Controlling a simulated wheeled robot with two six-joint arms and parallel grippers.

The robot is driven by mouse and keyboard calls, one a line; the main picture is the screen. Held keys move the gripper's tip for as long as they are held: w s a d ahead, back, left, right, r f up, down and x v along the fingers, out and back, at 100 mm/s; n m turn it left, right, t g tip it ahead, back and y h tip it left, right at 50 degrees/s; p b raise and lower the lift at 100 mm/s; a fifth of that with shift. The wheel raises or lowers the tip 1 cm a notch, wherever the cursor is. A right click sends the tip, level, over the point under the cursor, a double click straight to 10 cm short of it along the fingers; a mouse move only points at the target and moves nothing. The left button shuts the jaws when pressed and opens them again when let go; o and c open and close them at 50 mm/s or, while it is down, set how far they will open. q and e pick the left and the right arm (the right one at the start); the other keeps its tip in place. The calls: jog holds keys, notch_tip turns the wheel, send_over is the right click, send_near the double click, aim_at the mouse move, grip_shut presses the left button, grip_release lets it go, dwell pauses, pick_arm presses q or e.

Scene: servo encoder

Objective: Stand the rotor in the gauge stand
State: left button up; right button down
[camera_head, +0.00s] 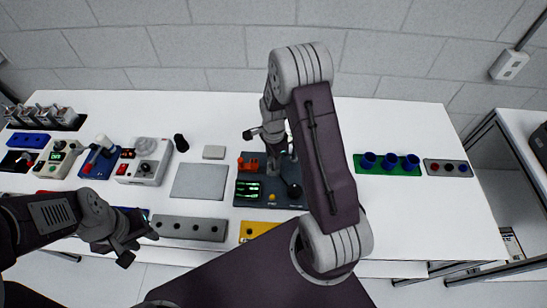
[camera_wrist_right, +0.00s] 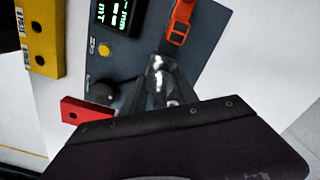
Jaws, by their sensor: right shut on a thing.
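The dark blue gauge board (camera_head: 245,198) lies mid-table with a lit green display (camera_head: 248,188). An orange-red fixture (camera_head: 247,163) stands at its back left; it also shows in the wrist view (camera_wrist_right: 180,22). My right gripper (camera_head: 272,150) reaches down over the board beside this fixture. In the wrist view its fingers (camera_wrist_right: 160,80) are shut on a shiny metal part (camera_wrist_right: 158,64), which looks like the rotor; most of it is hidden. I cannot tell whether it touches the board. My left gripper (camera_head: 138,250) is open and empty at the table's front edge.
A grey pad (camera_head: 200,181) and a grey bar with holes (camera_head: 190,229) lie left of the board. A yellow block (camera_wrist_right: 42,38) and a red block (camera_wrist_right: 85,110) are near the board. Blue cups on a green base (camera_head: 388,171) stand to the right. The right front table is clear.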

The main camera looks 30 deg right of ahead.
jog(key=shift+f, duration=0.2)
jog(key=c, duration=0.5)
grip_release()
jog(key=shift+r, duration=0.1)
notch_tip(320, 180, up, 6)
jog(key=p, duration=0.5)
jog(key=shift+r+p, duration=0.2)
jog(key=shift+p, duration=0.1)
jog(key=shift+f, duration=0.1)
dwell(0.4)
